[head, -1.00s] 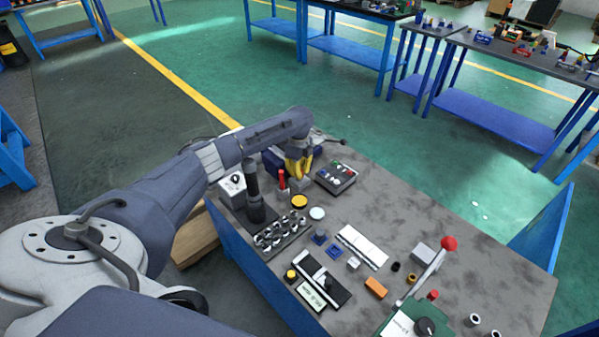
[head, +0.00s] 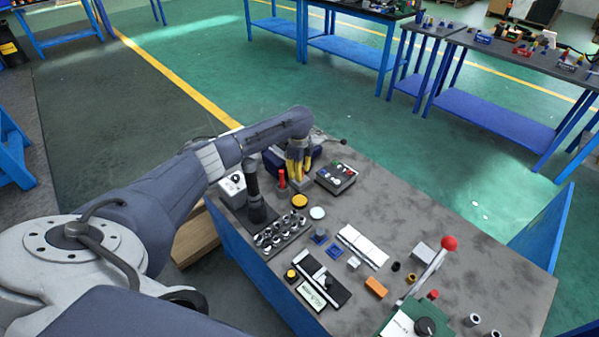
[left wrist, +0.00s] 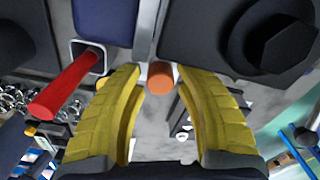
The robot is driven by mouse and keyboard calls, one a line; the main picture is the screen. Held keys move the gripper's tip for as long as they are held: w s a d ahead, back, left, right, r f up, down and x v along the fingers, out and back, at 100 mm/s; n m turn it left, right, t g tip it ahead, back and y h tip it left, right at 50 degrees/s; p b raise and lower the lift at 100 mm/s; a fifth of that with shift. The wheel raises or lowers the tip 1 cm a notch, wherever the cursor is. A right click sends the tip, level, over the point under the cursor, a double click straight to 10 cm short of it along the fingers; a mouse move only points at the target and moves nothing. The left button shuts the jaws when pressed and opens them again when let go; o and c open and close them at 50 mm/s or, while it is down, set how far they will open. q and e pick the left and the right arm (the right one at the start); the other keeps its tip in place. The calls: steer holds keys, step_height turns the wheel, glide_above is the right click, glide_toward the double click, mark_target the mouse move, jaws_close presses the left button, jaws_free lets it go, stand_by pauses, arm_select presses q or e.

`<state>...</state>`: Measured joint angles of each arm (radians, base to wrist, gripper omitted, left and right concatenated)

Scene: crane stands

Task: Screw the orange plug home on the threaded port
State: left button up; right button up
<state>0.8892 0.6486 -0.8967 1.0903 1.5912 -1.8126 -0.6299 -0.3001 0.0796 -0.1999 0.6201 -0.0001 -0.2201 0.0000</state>
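The orange plug (left wrist: 160,77) shows end-on in the left wrist view, between the tips of my two yellow fingers. My left gripper (left wrist: 159,72) is open around it, with a narrow gap on each side. In the head view my left gripper (head: 299,178) points down at the far left part of the bench, and the plug is hidden there. The threaded port is hidden, so I cannot tell how far the plug sits on it. My right gripper is out of view.
A red handle (left wrist: 65,85) stands close beside the left finger. A dark block with a hex head (left wrist: 290,47) is at the right. A button box (head: 336,177) and a black post (head: 254,190) flank the gripper on the bench (head: 440,215). The bench's back right is clear.

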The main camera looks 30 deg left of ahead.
arm_select(q)
steer(key=n, duration=0.5)
steer(key=shift+s+d+f+n, duration=0.15)
steer(key=shift+s+f+n, duration=0.05)
steer(key=shift+f+n, duration=0.1)
steer(key=n, duration=0.4)
steer(key=shift+n, duration=0.3)
steer(key=n, duration=0.3)
steer(key=shift+n, duration=0.3)
steer(key=n, duration=0.4)
steer(key=shift+w+f, duration=0.35)
steer(key=shift+f, duration=0.05)
steer(key=shift+w+f+n, duration=0.1)
steer(key=shift+n, duration=1.1)
steer(key=shift+s+a+r+n, duration=0.45)
steer(key=shift+s+a+n, duration=0.2)
steer(key=shift+n, duration=0.25)
steer(key=shift+d+n, duration=0.1)
steer(key=shift+n, duration=2.2)
steer(key=shift+d+n, duration=0.1)
steer(key=shift+n, duration=1)
